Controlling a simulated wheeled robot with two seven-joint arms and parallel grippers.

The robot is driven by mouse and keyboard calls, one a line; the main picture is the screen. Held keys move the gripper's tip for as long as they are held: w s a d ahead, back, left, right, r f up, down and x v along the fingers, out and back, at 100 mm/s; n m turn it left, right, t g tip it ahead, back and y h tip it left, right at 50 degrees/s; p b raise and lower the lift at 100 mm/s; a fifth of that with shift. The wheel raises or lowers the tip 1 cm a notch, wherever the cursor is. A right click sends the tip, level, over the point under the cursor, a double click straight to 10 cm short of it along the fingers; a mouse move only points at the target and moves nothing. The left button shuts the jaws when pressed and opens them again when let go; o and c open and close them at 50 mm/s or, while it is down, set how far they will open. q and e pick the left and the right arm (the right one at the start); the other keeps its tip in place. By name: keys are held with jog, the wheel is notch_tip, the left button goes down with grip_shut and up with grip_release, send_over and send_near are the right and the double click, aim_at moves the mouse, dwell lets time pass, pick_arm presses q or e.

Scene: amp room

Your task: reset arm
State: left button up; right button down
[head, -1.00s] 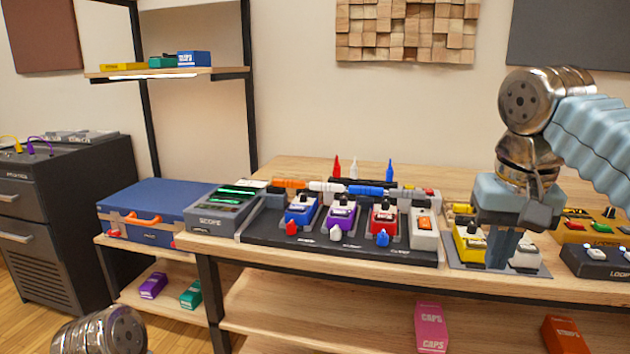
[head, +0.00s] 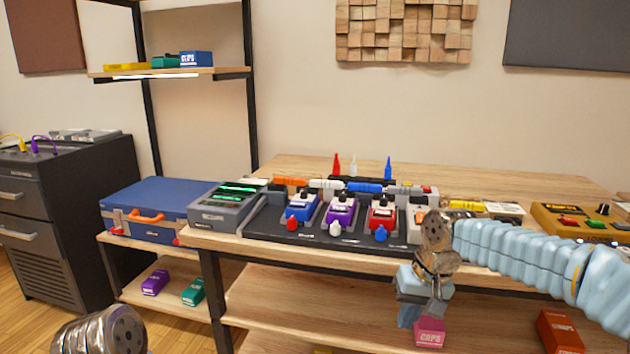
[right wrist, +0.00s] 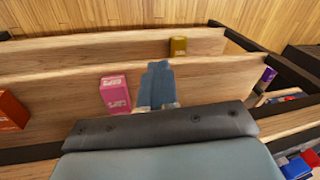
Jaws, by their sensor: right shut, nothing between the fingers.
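My right gripper (head: 408,316) hangs in front of the workbench's front edge, pointing down, with its fingers together and nothing between them. In the right wrist view its closed fingers (right wrist: 156,85) show above the lower shelf, near a pink CAPS box (right wrist: 115,94). In the head view that pink box (head: 430,332) sits just below and right of the gripper. My right arm (head: 510,252) comes in from the right and hides part of the bench top. Of my left arm only a metal joint shows at the lower left; its gripper is out of view.
The bench (head: 290,170) holds a black pedal board (head: 330,242) with several pedals, a grey scope (head: 222,205) and a yellow pedal unit (head: 575,222). A blue case (head: 160,205) stands left. A red box (head: 560,332) lies on the lower shelf (head: 280,300).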

jog(key=a+f+y, duration=0.1)
jog(key=a+f, duration=0.1)
jog(key=f, duration=0.6)
jog(key=a+f, duration=0.3)
jog(key=f, duration=0.4)
jog(key=s+a+f+g+y, duration=0.1)
jog(key=s+a+f, duration=0.1)
jog(key=s+f, duration=0.5)
jog(key=s+a+f+y, duration=0.1)
jog(key=s+f, duration=0.3)
jog(key=f, duration=0.7)
jog(key=s+f+m+h, duration=0.1)
jog(key=s+f, duration=0.5)
jog(key=s, duration=0.3)
jog(key=shift+s+d+f, duration=0.2)
jog(key=shift+s+d, duration=0.15)
jog(key=shift+w, duration=0.1)
